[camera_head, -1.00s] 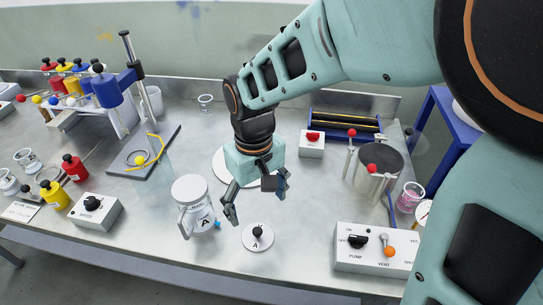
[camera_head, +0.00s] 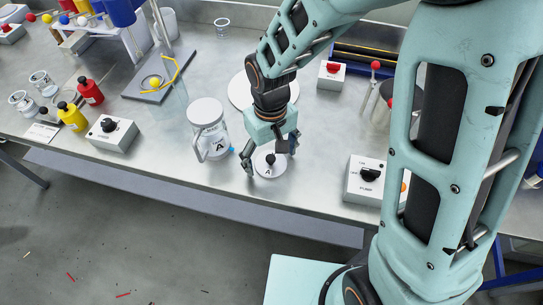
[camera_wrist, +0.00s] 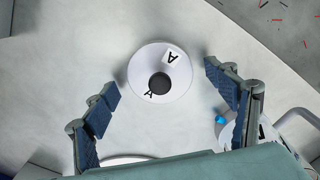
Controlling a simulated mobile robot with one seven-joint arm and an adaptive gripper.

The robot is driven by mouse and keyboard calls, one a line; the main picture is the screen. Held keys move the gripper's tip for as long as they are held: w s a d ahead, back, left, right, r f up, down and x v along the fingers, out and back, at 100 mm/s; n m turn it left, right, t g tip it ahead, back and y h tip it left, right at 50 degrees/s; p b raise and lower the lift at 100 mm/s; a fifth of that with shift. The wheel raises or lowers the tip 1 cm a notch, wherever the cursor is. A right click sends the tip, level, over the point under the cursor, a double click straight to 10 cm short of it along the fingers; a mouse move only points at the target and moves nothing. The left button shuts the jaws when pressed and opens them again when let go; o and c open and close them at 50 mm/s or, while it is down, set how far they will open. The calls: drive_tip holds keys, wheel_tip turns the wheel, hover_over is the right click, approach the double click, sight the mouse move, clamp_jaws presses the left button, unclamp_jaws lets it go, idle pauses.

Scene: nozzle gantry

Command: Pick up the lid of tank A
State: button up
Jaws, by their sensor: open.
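The lid of tank A (camera_head: 276,169) is a white disc with a black knob and a letter A, lying flat on the steel bench near its front edge. In the wrist view the lid (camera_wrist: 176,78) lies ahead of the fingers, its knob roughly midway between them. Tank A (camera_head: 208,127) is a clear jar with a handle, an A label and a whitish top, standing left of the lid. My gripper (camera_head: 268,160) is open and empty, pointing down just above and behind the lid. Its two fingers (camera_wrist: 170,100) are spread wide in the wrist view, with no visible contact on the lid.
A white pump box (camera_head: 367,180) stands to the right, and a dial box (camera_head: 112,133) to the left. A white round plate (camera_head: 240,90) lies behind my gripper. Red and yellow bottles (camera_head: 72,117) stand at the left. The bench front is mostly bare between them.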

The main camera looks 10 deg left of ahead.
drive_tip(key=shift+c, duration=0.5)
drive_tip(key=c, duration=1)
drive_tip(key=shift+s+d, duration=0.1)
drive_tip(key=shift+s, duration=0.05)
clamp_jaws()
drive_tip(key=shift+f, duration=0.1)
